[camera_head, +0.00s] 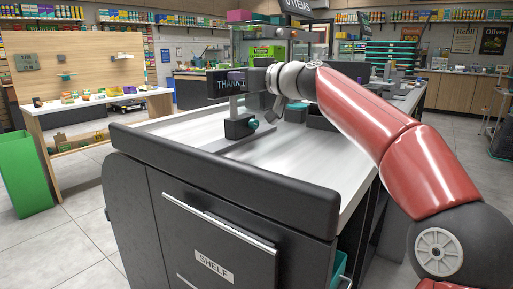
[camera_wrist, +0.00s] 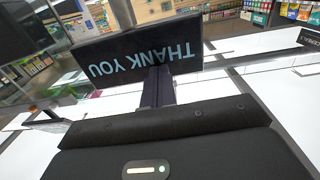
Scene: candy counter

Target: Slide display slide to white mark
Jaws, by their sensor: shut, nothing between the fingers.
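The fingertips are hidden in the wrist view. I cannot make out the white mark.
The counter top (camera_head: 300,160) is clear in front of the slide. A raised black edge (camera_head: 220,165) runs along its near side, above a cabinet labelled SHELF (camera_head: 214,266). A green bin (camera_head: 24,175) and wooden display stand (camera_head: 85,75) are on the left.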

